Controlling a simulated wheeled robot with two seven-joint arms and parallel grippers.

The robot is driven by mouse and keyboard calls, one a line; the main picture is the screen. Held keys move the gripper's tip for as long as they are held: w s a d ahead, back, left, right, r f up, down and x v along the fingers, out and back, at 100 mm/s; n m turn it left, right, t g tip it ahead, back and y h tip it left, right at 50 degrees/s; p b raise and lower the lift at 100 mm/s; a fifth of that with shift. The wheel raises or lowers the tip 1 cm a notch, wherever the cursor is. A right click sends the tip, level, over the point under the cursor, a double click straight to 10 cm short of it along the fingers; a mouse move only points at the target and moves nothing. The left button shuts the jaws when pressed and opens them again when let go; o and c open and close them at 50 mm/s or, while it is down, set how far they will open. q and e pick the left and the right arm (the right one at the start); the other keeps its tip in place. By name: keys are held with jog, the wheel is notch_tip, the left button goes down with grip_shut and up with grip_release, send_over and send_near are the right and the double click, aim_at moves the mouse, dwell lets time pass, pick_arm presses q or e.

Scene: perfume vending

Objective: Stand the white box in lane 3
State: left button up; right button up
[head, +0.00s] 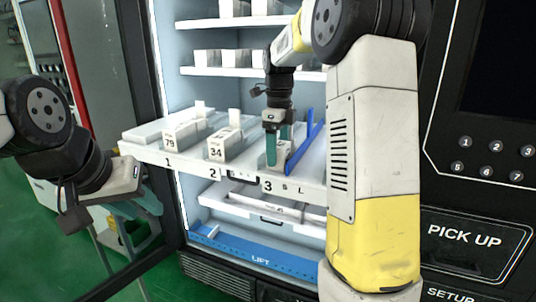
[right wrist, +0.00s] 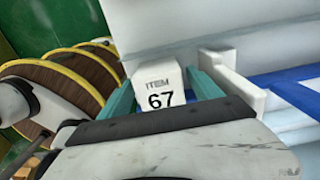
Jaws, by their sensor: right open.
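The white box (right wrist: 158,88), labelled ITEM 67, is between the two teal fingers of my right gripper (right wrist: 165,85) in the right wrist view. In the head view this box (head: 284,156) appears upright at the front of lane 3, partly hidden by a finger. My right gripper (head: 278,147) points down there with its jaws open, one finger on each side of the box. The lane shelf (head: 237,174) has labels 1, 2 and 3 on its front edge. My left gripper (head: 134,215) is open and empty, low at the left, outside the cabinet.
Boxes marked 79 (head: 171,137) and 34 (head: 218,148) stand in lanes 1 and 2. A blue divider (head: 304,143) rises right of lane 3. Below is the blue LIFT bar (head: 262,254). An open door (head: 140,60) frames the left side.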

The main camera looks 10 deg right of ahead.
aim_at(278, 143)
notch_tip(278, 143, up, 10)
jog(key=shift+f, duration=0.1)
jog(key=shift+s+r, duration=0.1)
jog(key=shift+r, duration=0.5)
jog(key=s+a+f+n+t+y, duration=0.1)
jog(key=s+f+n+t, duration=0.2)
jog(key=s+n, duration=0.9)
jog(key=s+a+f+n+t+y, duration=0.1)
jog(key=s+f+n+t, duration=0.2)
jog(key=s+n, duration=0.9)
notch_tip(278, 143, down, 3)
jog(key=shift+n, duration=0.7)
jog(key=shift+a, duration=0.1)
